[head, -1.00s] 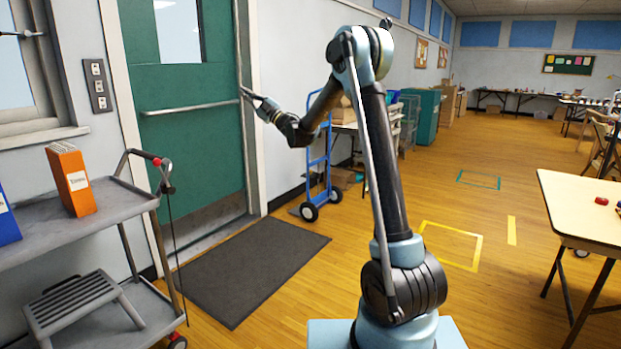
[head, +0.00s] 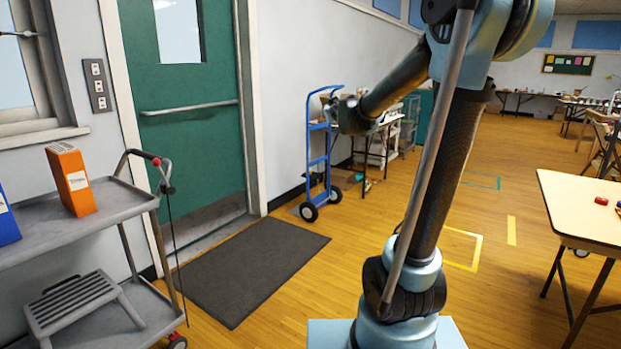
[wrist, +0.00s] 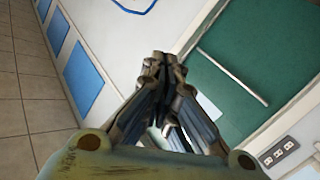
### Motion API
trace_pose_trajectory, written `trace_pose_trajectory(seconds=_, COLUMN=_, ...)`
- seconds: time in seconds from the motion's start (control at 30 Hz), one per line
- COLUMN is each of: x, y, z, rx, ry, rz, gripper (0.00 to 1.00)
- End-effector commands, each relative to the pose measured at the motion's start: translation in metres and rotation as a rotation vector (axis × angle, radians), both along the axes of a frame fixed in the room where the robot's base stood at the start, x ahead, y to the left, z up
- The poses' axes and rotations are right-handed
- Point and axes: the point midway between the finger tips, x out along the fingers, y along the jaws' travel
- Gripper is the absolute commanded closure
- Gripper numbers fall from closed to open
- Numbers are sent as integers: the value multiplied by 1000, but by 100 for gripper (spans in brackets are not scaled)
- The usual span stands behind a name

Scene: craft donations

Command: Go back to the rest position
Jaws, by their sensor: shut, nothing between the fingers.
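My gripper (wrist: 163,62) is shut and empty in the wrist view, its dark fingertips together at the upper middle. In the head view my arm is raised, with the upper link leaning right and the forearm reaching left and down. The wrist end shows in front of the blue hand truck and the table behind it, and the fingers are hard to make out there. The top of the arm's elbow is cut off by the upper edge of the picture.
A grey cart (head: 80,228) with an orange file box (head: 71,180) stands at left. The green door (head: 188,120) has a dark mat (head: 250,268) before it. A blue hand truck (head: 318,160) stands by the wall. A table (head: 585,205) is at right. Floor between is open.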

Motion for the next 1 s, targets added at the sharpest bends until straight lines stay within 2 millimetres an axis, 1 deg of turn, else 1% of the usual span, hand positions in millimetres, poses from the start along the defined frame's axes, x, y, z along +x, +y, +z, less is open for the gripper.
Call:
trace_pose_trajectory(seconds=0.03, x=-17, y=-14, z=-12, rx=6, ry=49, rz=-32, gripper=100)
trace_pose_trajectory(seconds=0.17, x=-57, y=-45, z=-46, rx=24, ry=185, rz=-110, gripper=100)
trace_pose_trajectory(seconds=0.2, x=-71, y=-54, z=-57, rx=31, ry=228, rz=-131, gripper=100)
trace_pose_trajectory(seconds=0.27, x=-93, y=-66, z=-74, rx=40, ry=292, rz=-163, gripper=100)
trace_pose_trajectory(seconds=0.3, x=-107, y=-74, z=-86, rx=46, ry=335, rz=-184, gripper=100)
trace_pose_trajectory(seconds=0.37, x=-130, y=-84, z=-104, rx=57, ry=401, rz=-212, gripper=100)
trace_pose_trajectory(seconds=0.4, x=-146, y=-90, z=-116, rx=63, ry=444, rz=-229, gripper=100)
trace_pose_trajectory(seconds=0.47, x=-171, y=-99, z=-134, rx=74, ry=510, rz=-256, gripper=100)
trace_pose_trajectory(seconds=0.5, x=-188, y=-104, z=-146, rx=83, ry=555, rz=-272, gripper=100)
trace_pose_trajectory(seconds=0.57, x=-213, y=-110, z=-164, rx=94, ry=622, rz=-293, gripper=100)
trace_pose_trajectory(seconds=0.6, x=-230, y=-113, z=-176, rx=100, ry=666, rz=-307, gripper=100)
trace_pose_trajectory(seconds=0.67, x=-257, y=-118, z=-194, rx=112, ry=733, rz=-325, gripper=100)
trace_pose_trajectory(seconds=0.7, x=-275, y=-120, z=-206, rx=120, ry=780, rz=-337, gripper=100)
trace_pose_trajectory(seconds=0.77, x=-301, y=-123, z=-224, rx=132, ry=847, rz=-353, gripper=100)
trace_pose_trajectory(seconds=0.8, x=-319, y=-123, z=-235, rx=142, ry=892, rz=-362, gripper=100)
trace_pose_trajectory(seconds=0.87, x=-346, y=-124, z=-252, rx=154, ry=960, rz=-374, gripper=100)
trace_pose_trajectory(seconds=0.9, x=-364, y=-124, z=-263, rx=161, ry=1005, rz=-381, gripper=100)
trace_pose_trajectory(seconds=1.0, x=-403, y=-122, z=-286, rx=178, ry=1104, rz=-391, gripper=100)
